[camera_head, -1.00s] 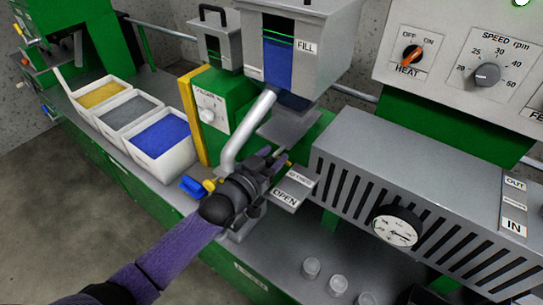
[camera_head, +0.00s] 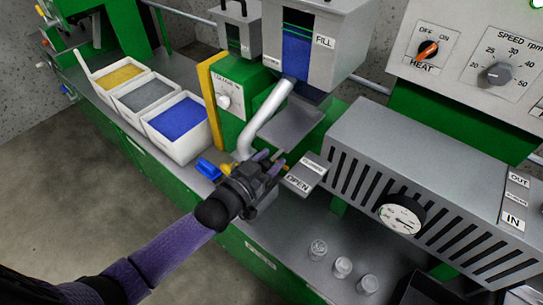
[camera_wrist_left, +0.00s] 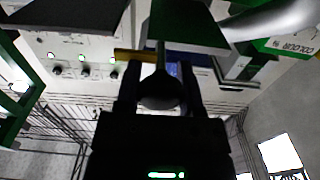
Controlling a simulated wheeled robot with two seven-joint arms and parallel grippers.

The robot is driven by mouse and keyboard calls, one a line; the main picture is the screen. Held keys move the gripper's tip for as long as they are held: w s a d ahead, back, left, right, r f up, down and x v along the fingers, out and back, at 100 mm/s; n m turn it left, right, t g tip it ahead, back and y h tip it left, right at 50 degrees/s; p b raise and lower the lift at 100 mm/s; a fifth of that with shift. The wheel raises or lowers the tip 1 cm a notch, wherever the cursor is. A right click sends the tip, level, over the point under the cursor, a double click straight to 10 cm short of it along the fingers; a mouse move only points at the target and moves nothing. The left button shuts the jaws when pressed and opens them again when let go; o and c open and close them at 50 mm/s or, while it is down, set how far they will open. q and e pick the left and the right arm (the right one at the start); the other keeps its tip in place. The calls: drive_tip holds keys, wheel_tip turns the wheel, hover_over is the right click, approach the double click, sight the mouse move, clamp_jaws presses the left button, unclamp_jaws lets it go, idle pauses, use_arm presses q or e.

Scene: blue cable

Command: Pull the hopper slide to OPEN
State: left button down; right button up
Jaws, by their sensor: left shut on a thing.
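The hopper (camera_head: 300,45) is a grey box with a FILL label and a blue window. Its grey slide plate (camera_head: 292,127) sticks out below it toward me. An OPEN label (camera_head: 297,184) lies on a small grey strip, with a second label (camera_head: 314,163) too small to read behind it. My left gripper (camera_head: 270,165) is beside the strip, left of OPEN. In the left wrist view its fingers (camera_wrist_left: 160,85) are shut on a dark rounded knob (camera_wrist_left: 162,92) under a plate. The knob is hidden in the head view. My right gripper is out of view.
A slanted grey pipe (camera_head: 266,120) stands just behind my left gripper. A blue-handled valve (camera_head: 208,168) is to its left. A slotted grey housing with a dial (camera_head: 400,217) is at right. Several clear cups (camera_head: 342,267) stand in front. Material bins (camera_head: 180,128) are at left.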

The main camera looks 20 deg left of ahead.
use_arm(q)
drive_tip(key=c, duration=0.5)
unclamp_jaws()
drive_tip(key=shift+s+f, duration=0.1)
drive_tip(key=shift+o, duration=1.2)
drive_tip(key=shift+s+a, duration=0.1)
drive_tip(key=p+v, duration=0.2)
drive_tip(key=v, duration=0.7)
drive_tip(key=shift+s, duration=0.35)
drive_tip(key=shift+a, duration=0.1)
